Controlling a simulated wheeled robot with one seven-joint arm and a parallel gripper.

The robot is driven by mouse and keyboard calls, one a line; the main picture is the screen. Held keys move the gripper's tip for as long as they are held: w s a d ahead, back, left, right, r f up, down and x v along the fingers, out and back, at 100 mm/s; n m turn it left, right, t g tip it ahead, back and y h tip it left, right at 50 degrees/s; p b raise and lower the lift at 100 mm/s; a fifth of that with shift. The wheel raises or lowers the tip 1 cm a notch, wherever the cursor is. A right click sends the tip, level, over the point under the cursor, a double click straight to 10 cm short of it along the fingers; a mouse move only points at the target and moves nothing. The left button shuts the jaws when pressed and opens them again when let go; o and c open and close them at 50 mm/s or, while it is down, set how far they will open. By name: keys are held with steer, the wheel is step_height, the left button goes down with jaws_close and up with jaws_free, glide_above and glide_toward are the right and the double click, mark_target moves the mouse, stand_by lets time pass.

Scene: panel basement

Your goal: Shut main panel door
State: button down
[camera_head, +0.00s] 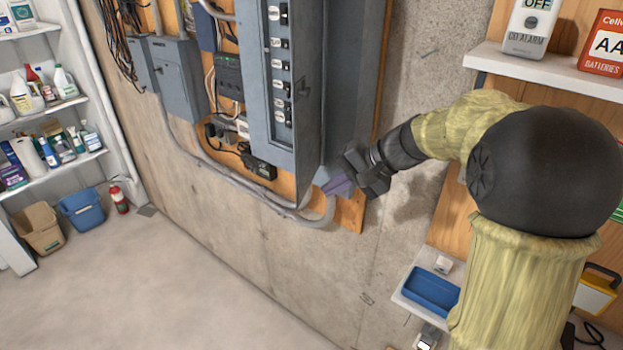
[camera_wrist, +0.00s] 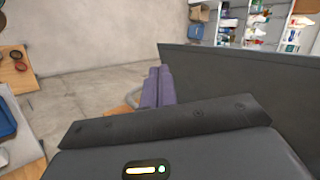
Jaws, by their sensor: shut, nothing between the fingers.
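The main panel (camera_head: 258,85) is a tall grey box on the wall, with a column of breaker switches (camera_head: 280,85) exposed. A broad grey metal face (camera_head: 350,75) stands at its right; I take it for the open door, but cannot tell it surely from the box side. My gripper (camera_head: 338,186) is at the lower end of this face, pointing left, its purple fingers together and empty. In the wrist view the fingers (camera_wrist: 157,86) lie beside a large dark grey panel face (camera_wrist: 235,95), which fills the right. I cannot tell whether they touch it.
Conduit (camera_head: 230,177) curves below the panel. Smaller grey boxes (camera_head: 180,80) hang to the left. A shelf with a CO alarm (camera_head: 530,27) and a lower shelf with a blue tray (camera_head: 432,292) are at the right. The floor (camera_head: 150,285) is clear at front left.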

mark_target(298, 192)
steer(key=a, duration=0.1)
steer(key=w+a+p, duration=0.1)
steer(key=a, duration=0.1)
steer(key=a+p, duration=0.1)
steer(key=shift+w+a+f, duration=0.15)
steer(key=shift+f, duration=0.15)
steer(key=shift+w+a+f, duration=0.1)
steer(key=shift+a, duration=0.1)
